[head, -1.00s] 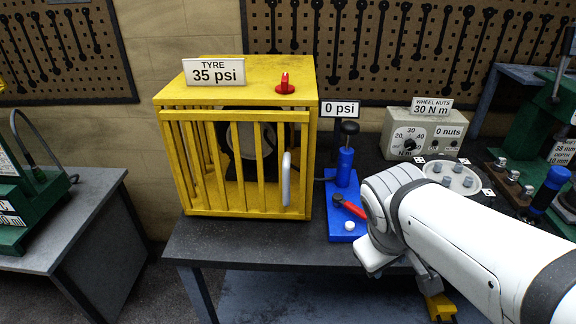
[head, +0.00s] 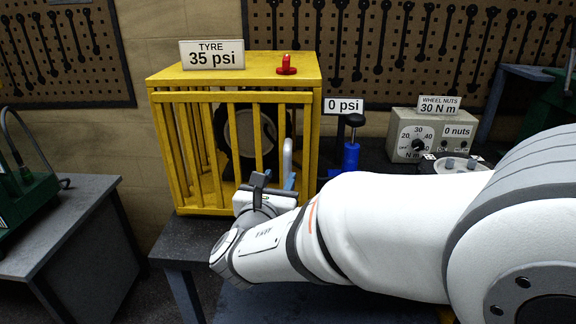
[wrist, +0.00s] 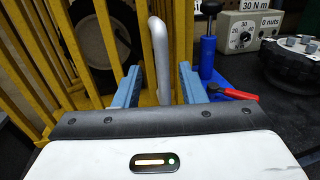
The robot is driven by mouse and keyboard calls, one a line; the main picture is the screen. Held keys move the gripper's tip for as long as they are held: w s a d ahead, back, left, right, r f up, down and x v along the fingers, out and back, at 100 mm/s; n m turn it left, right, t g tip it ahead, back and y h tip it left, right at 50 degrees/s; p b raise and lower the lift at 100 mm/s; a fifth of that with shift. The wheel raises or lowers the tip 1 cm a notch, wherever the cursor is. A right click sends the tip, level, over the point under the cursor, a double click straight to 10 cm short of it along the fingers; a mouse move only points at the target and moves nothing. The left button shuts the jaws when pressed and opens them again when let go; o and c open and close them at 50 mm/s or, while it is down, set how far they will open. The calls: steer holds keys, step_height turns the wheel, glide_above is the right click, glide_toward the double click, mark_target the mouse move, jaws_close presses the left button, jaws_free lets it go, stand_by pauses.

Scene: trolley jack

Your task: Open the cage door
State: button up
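The yellow barred cage (head: 165,150) stands on the dark bench with a dark tyre (head: 232,135) inside. Its barred front door (head: 258,97) looks closed. The pale grey upright door handle (head: 287,155) is near the door's right side; it also shows in the wrist view (wrist: 158,50). My gripper (wrist: 159,72) is open, with one blue finger on each side of the handle's lower part and a gap to both. Whether the handle is fully between the fingertips in depth is unclear. In the head view my arm comes in from the right, and my wrist hides the cage's lower right front.
A blue pump (head: 351,155) stands right of the cage; its red lever (wrist: 233,92) is close to my right finger. A torque tester (head: 436,138) sits further right. A red piece (head: 286,66) and a 35 psi sign (head: 212,55) are on the cage top.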

mark_target(286, 166)
steer(key=x, duration=0.7)
steer(key=shift+d+p, duration=0.1)
steer(key=shift+p, duration=0.25)
steer(key=shift+c, duration=0.3)
jaws_close()
